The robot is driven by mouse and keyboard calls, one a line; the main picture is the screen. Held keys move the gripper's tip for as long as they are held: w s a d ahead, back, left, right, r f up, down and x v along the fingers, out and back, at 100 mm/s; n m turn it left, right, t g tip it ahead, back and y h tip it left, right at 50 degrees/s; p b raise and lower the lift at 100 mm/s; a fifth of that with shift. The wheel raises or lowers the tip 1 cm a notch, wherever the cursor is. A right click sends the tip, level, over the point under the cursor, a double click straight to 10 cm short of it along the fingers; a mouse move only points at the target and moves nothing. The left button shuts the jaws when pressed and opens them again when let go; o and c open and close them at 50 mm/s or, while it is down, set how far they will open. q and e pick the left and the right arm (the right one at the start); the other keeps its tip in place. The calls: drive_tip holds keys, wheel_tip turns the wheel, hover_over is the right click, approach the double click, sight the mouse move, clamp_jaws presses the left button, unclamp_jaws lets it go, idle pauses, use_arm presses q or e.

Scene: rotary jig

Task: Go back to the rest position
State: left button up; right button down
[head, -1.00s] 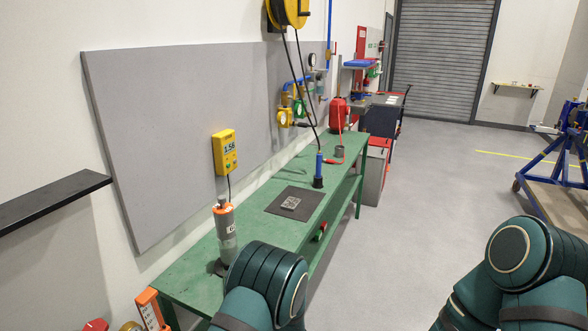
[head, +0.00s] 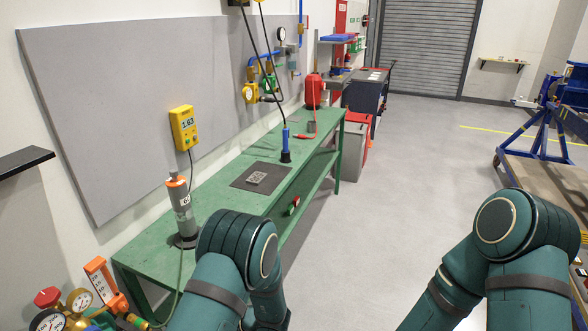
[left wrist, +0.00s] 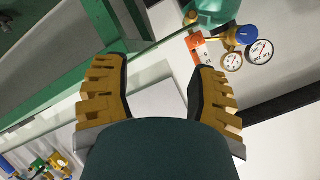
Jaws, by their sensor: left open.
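My left gripper (left wrist: 158,88) shows in the left wrist view with its two yellow-brown fingers spread apart and nothing between them. Past the fingers are a pale surface and part of a green frame (left wrist: 60,75). In the head view my left arm comes in at the bottom centre, beside the front edge of the green bench (head: 165,250), and its gripper is hidden there. My right arm is at the bottom right of the head view, and its gripper is not visible.
On the bench are a grey cylinder with an orange top (head: 182,212), a dark mat (head: 240,178) and a blue-handled tool (head: 286,145). Gauges (head: 80,299) stand at the lower left. A blue stand (head: 545,135) is at the right. The floor between is clear.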

use_arm(q)
wheel_tip(320, 180, down, 10)
drive_tip(key=s+d+m+t+h+b, duration=0.2)
drive_tip(key=s+d+m+h+b, duration=0.1)
drive_tip(key=h, duration=0.5)
drive_tip(key=s+d+m+g+h+b, duration=0.1)
drive_tip(key=s+d+g+h, duration=0.1)
drive_tip(key=s+d+h, duration=0.2)
drive_tip(key=s+d+f+m+g+h+b, duration=0.1)
drive_tip(key=s+d+h+b, duration=0.1)
drive_tip(key=s, duration=0.7)
drive_tip(key=d+h, duration=0.1)
drive_tip(key=h, duration=0.1)
drive_tip(key=shift+d+f+g+h+b, duration=0.2)
drive_tip(key=shift+d+g+h+b, duration=0.1)
drive_tip(key=shift+d+g, duration=0.1)
use_arm(e)
wheel_tip(320, 180, down, 8)
drive_tip(key=shift+s+a+r, duration=0.15)
drive_tip(key=shift+a+r, duration=0.05)
drive_tip(key=shift+a, duration=0.25)
use_arm(q)
drive_tip(key=shift+f, duration=0.1)
use_arm(e)
drive_tip(key=shift+f, duration=0.1)
